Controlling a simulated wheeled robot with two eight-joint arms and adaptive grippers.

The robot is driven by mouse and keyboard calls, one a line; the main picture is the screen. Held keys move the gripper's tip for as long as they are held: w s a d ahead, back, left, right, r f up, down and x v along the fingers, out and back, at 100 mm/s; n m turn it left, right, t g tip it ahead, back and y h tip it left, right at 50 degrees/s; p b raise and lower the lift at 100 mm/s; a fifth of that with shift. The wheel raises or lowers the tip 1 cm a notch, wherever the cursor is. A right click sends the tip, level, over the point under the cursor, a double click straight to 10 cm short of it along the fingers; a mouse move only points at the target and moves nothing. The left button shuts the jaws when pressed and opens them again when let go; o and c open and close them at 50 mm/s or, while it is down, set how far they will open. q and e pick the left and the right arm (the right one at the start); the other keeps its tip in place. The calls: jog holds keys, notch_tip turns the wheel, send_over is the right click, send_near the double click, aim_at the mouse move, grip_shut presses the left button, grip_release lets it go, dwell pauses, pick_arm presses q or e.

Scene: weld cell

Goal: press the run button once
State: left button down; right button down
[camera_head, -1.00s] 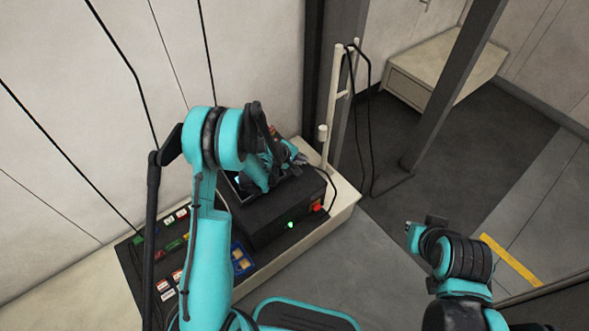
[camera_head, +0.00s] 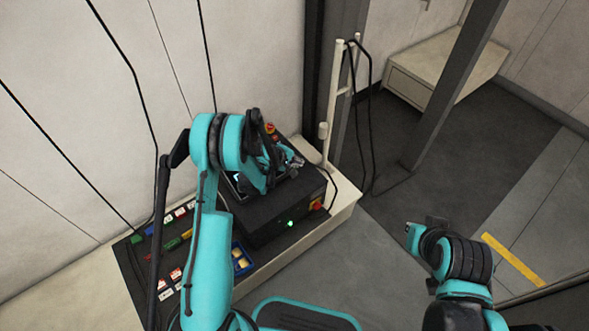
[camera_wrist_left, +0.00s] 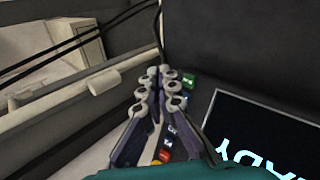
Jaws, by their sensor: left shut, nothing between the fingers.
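The black control box (camera_head: 285,222) stands on the bench, with a screen (camera_wrist_left: 260,140) on its top whose visible letters end in "ADY". My left gripper (camera_head: 297,160) is over the box top; in the left wrist view its fingers (camera_wrist_left: 157,76) are shut and empty. A green button (camera_wrist_left: 189,84) shows just right of the fingertips, probably the run button, with its label unreadable. Whether the fingers touch anything is unclear. Other coloured buttons (camera_wrist_left: 166,154) are partly hidden between the fingers. My right gripper (camera_head: 411,234) is away to the right, its fingers too small to read.
A green light (camera_head: 291,223) glows on the box front beside a red and yellow switch (camera_head: 316,205). An orange-red knob (camera_head: 270,128) stands behind my left gripper. Coloured blocks and labels lie on the black mat (camera_head: 133,262). A pale post with cables (camera_head: 334,100) rises behind the box.

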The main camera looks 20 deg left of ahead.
pick_arm(q)
jog(key=shift+w+a+f, duration=0.15)
jog(key=shift+a+f, duration=0.1)
jog(key=shift+f, duration=0.3)
jog(key=shift+w+a+f, duration=0.2)
jog(key=shift+f, duration=0.4)
jog(key=shift+w+a+f, duration=0.15)
jog(key=shift+a+f, duration=0.1)
jog(key=shift+f, duration=0.3)
jog(key=shift+f, duration=0.1)
jog(key=shift+w+a+f, duration=0.15)
jog(key=shift+f, duration=0.1)
jog(key=shift+w+a+f, duration=0.1)
jog(key=shift+a+f, duration=0.1)
jog(key=shift+f, duration=0.25)
dwell(0.8)
jog(key=shift+r, duration=0.15)
jog(key=shift+s+d+r, duration=0.25)
jog(key=shift+d+r, duration=0.1)
jog(key=shift+r, duration=0.3)
